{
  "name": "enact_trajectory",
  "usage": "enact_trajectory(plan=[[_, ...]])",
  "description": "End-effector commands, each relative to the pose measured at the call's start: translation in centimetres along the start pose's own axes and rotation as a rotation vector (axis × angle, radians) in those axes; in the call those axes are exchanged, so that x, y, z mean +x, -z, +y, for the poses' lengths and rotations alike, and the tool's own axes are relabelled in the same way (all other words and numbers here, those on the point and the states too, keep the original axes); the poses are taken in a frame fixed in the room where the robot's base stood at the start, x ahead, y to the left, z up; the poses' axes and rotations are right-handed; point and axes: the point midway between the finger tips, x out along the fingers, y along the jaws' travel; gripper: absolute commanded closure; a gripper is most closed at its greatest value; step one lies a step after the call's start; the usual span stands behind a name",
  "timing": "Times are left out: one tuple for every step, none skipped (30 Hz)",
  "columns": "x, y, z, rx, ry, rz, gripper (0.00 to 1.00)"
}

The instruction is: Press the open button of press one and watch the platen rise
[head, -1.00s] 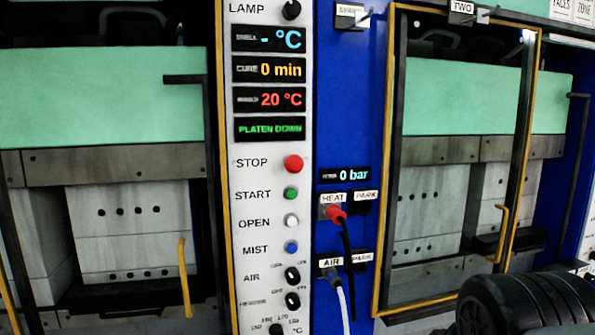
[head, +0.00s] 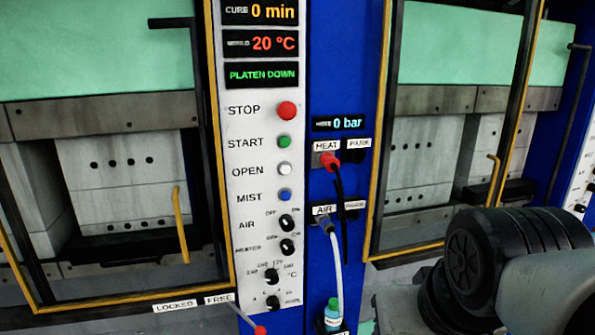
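The press on the left has a white control panel (head: 250,205). Its white open button (head: 284,169) sits beside the word OPEN, below the green start button (head: 284,141) and above the blue mist button (head: 284,195). The display (head: 262,74) reads PLATEN DOWN in green. The green platen block (head: 85,50) of this press is low, behind a yellow-framed guard (head: 222,150). Part of my arm, dark and grey, shows at the lower right; my gripper itself is not visible.
A second press (head: 440,60) stands at the right behind its own yellow-framed guard. Between them, a blue column carries a red heat plug (head: 329,160) and an air plug (head: 323,224) with hanging leads. A red-tipped lever (head: 259,329) is below the panel, near LOCKED and FREE labels.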

Motion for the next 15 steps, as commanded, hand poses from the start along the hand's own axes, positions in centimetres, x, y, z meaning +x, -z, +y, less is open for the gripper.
enact_trajectory(plan=[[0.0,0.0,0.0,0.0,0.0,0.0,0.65],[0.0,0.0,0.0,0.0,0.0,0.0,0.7],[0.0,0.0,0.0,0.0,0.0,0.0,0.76],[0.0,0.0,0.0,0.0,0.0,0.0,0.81],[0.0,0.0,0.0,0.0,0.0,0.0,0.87],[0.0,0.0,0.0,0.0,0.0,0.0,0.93],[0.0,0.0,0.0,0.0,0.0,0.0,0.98],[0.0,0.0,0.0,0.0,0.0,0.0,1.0],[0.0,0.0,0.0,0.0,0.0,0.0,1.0],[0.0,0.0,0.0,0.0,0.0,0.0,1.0],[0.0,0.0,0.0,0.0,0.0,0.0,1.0],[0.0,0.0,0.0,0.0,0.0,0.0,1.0],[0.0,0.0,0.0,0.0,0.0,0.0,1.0],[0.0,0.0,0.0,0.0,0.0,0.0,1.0],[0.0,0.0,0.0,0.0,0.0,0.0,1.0]])
